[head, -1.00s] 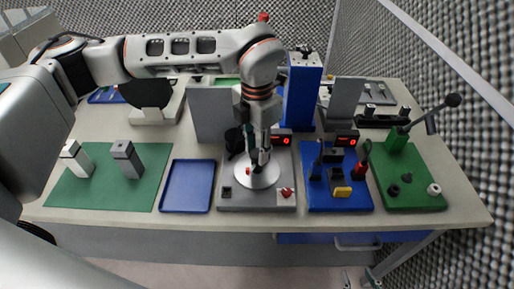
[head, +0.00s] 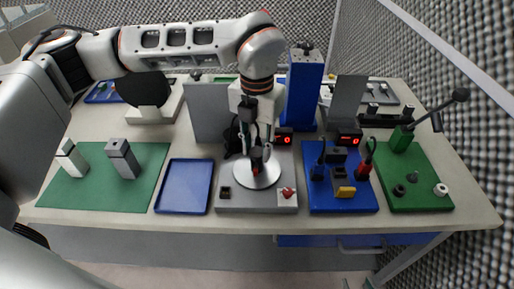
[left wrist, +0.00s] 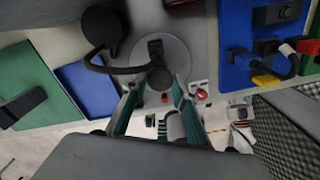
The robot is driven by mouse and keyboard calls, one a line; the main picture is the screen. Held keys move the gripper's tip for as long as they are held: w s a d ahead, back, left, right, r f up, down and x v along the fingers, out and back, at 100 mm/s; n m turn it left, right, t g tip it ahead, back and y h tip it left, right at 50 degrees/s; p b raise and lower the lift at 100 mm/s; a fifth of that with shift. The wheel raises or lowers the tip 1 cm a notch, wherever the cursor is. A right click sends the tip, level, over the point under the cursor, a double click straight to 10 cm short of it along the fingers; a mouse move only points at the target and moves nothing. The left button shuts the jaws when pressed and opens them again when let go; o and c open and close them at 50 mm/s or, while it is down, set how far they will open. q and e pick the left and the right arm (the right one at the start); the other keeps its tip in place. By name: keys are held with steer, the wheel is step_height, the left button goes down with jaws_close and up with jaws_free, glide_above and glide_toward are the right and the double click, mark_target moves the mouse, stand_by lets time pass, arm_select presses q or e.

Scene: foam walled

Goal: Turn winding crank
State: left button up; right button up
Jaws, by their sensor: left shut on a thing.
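A pale round disc (head: 257,177) lies on a grey base plate (head: 228,203) at the middle of the bench. It also shows in the left wrist view (left wrist: 180,52). A dark upright crank knob (left wrist: 159,79) rises from the disc, partly hidden by the gripper. My left gripper (head: 257,160) points down over the disc and is shut on this knob. In the left wrist view its two greenish fingers (left wrist: 153,92) stand on either side of the knob. My right gripper is not in view.
A blue tray (head: 185,186) lies left of the base plate, and a green mat (head: 85,188) with two grey blocks is farther left. A blue board (head: 341,204) with cabled plugs and a green board (head: 420,195) with a lever stand right. Grey panels rise behind.

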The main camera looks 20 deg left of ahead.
arm_select(q)
steer(key=shift+w+r+n+b, duration=0.1)
steer(key=shift+n+b, duration=0.65)
steer(key=shift+n, duration=1.95)
steer(key=shift+n+b, duration=0.4)
steer(key=shift+n, duration=2.4)
steer(key=shift+r+n, duration=0.1)
steer(key=shift+n, duration=3.3)
steer(key=shift+n, duration=0.6)
steer(key=o, duration=1.1)
